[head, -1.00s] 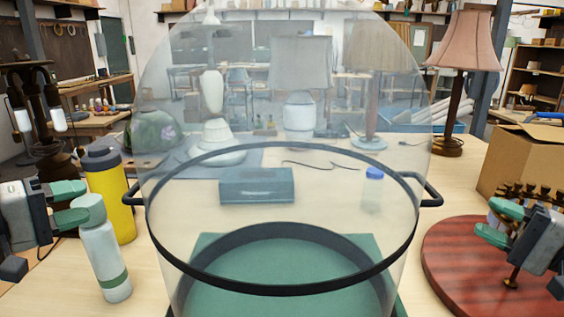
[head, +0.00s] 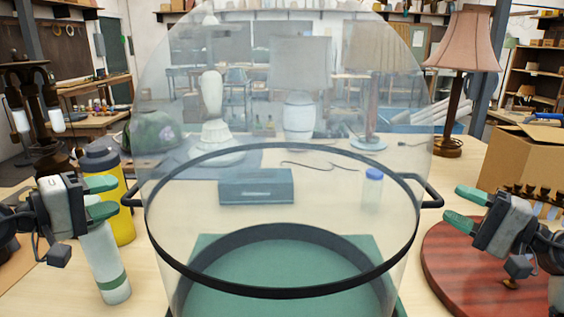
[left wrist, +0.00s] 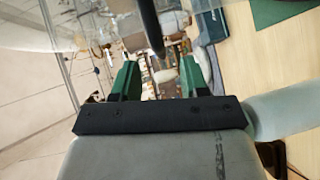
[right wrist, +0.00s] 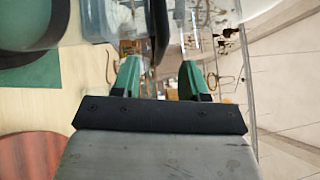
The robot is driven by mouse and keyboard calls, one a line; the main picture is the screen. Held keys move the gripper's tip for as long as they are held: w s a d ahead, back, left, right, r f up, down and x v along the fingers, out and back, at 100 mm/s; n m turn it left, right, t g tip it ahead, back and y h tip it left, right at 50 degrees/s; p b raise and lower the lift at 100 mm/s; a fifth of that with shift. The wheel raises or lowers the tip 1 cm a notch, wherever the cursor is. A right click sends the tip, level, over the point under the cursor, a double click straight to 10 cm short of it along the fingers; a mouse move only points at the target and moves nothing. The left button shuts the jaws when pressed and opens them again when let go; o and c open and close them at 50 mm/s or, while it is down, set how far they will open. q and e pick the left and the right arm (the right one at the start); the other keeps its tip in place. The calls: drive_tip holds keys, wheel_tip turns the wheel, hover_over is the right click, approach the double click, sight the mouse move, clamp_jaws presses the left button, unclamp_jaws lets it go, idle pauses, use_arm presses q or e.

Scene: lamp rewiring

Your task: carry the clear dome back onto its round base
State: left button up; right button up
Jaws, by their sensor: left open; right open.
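The clear dome (head: 290,110) stands upright in the middle of the head view, with a black band and two black side handles. Its lower part meets a dark ring (head: 280,232) over a green mat; I cannot tell whether this ring belongs to the dome. My left gripper (head: 112,197) is open just left of the left handle (head: 130,193). My right gripper (head: 453,204) is open just right of the right handle (head: 434,190). Both wrist views show a dark handle near the open fingers.
A white bottle (head: 105,265) and a yellow bottle (head: 124,225) stand close by my left gripper. A cardboard box (head: 520,160) and a pink-shaded lamp (head: 465,45) stand behind on the right. Several brass pieces (head: 530,195) stand near the disc. A teal box shows through the dome.

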sight(135, 187)
use_arm(q)
drive_tip(key=shift+x, duration=2.8)
use_arm(e)
drive_tip(key=shift+x, duration=2.7)
use_arm(q)
drive_tip(key=shift+c, duration=0.3)
use_arm(e)
drive_tip(key=shift+c, duration=0.4)
use_arm(q)
clamp_jaws()
use_arm(e)
clamp_jaws()
use_arm(q)
drive_tip(key=shift+r, duration=0.2)
use_arm(e)
drive_tip(key=shift+r, duration=0.2)
